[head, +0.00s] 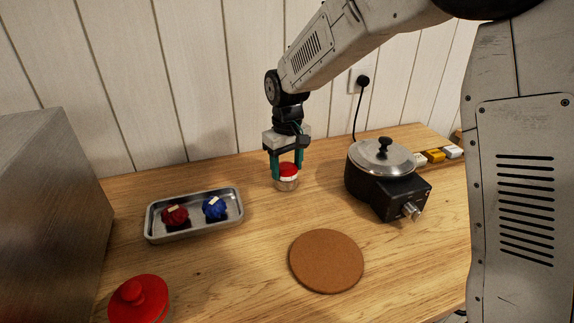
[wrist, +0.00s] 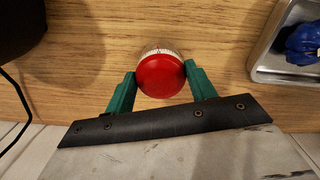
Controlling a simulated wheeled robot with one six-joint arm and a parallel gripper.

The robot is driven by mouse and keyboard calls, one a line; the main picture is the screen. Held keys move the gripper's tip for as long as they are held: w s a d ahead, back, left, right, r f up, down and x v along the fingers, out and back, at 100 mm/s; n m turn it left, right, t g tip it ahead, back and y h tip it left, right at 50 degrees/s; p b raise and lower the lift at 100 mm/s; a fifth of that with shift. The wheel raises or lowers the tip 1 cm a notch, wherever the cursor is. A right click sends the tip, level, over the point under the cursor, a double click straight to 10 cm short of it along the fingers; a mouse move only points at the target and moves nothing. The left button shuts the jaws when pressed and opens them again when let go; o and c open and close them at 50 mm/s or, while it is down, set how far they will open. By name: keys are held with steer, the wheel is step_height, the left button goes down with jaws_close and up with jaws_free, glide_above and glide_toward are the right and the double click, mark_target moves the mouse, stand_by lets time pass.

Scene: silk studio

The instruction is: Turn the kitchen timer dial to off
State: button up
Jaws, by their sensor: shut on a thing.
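The kitchen timer (head: 287,184) stands on the wooden table near the wall. It has a red top dial and a pale scale ring below it. In the wrist view the red dial (wrist: 160,76) is seen from above, with part of the marked ring (wrist: 158,50) showing beyond it. My gripper (head: 287,173) comes down from above, and its two green fingers are shut on the red dial, one on each side. The fingers (wrist: 160,84) touch the dial's sides in the wrist view. The scale marks are too small to read.
A metal tray (head: 152,232) with red and blue bundles lies left. A black cooker (head: 372,184) with a metal lid stands right, its cord running to the wall. A cork mat (head: 326,261) lies in front. A red-lidded container (head: 139,299) is front left.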

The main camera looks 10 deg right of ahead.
mark_target(287, 167)
steer(key=o, duration=1)
steer(key=shift+r, duration=0.1)
step_height(287, 167, up, 8)
steer(key=shift+f, duration=0.2)
